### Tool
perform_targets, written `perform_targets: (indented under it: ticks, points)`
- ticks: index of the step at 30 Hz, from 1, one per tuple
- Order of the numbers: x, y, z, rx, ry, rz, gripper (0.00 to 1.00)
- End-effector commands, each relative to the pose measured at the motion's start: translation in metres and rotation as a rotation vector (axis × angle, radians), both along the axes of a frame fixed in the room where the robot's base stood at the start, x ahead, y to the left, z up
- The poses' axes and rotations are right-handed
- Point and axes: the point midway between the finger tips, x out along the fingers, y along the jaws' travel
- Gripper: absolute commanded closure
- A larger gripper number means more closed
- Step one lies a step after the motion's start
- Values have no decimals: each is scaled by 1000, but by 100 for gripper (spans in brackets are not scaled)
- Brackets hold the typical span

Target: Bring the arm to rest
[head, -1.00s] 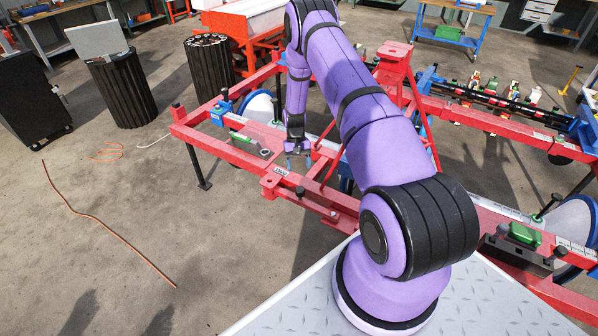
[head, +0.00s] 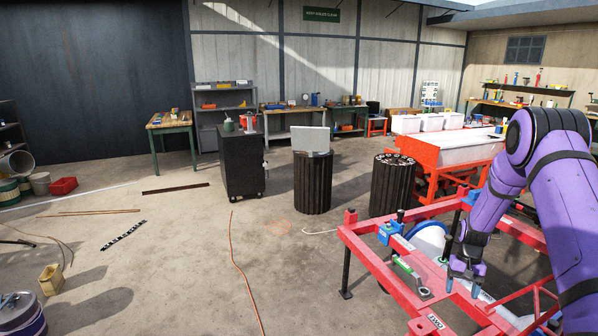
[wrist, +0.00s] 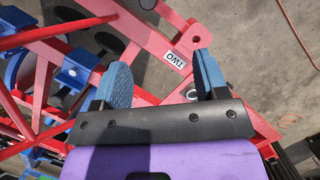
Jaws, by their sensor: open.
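My purple arm shows at the right of the head view, bent down over a red metal frame (head: 376,262). My gripper (head: 463,284) hangs at the frame's left part, close to a red beam. In the wrist view my gripper (wrist: 165,85) has its two blue-padded fingers apart, with nothing between them. I cannot tell whether the fingers touch the frame. A green-handled tool (head: 408,268) lies on the frame to the left of my gripper.
Black ribbed drums (head: 312,183) and a black cabinet (head: 241,163) stand beyond the frame. An orange planter hopper (head: 436,155) is at the back right. An orange hose (head: 236,262) lies on the floor. Open concrete floor spreads to the left.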

Motion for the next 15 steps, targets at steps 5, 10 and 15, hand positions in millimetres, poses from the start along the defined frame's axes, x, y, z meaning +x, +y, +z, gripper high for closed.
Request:
perform_targets:
  ticks: [5,10,15]
  points:
    - [3,20,80,-21,-69,36,33]
    - [-5,42,149,-39,-132,69,33]
    - [-21,64,212,-55,-193,102,33]
